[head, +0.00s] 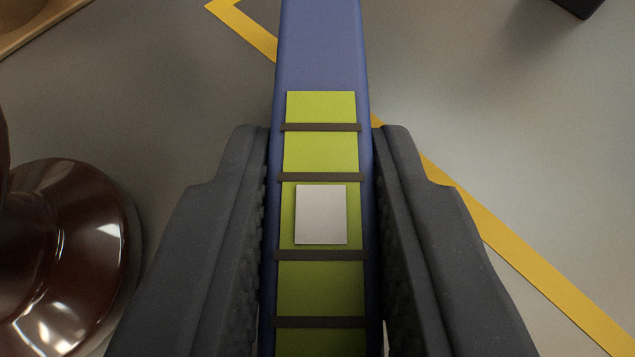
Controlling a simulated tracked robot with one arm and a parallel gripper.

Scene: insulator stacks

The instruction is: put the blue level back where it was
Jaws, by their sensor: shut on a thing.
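The blue level (322,45) is a long blue bar with a yellow-green strip crossed by dark bands and a pale grey rectangle on it. It runs up the middle of the head view and out of the frame at the top and bottom. My gripper (322,150) is shut on the level, with one dark ridged finger along each long side. Both ends of the level are out of view. I cannot tell from this view how high it is above the grey floor.
A glossy brown insulator stack (75,255) stands close at the left, partly cut off. A yellow line (520,255) runs diagonally across the grey floor (500,110). A tan edge (40,25) is at the top left and a dark object (582,6) at the top right. Floor on the right is clear.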

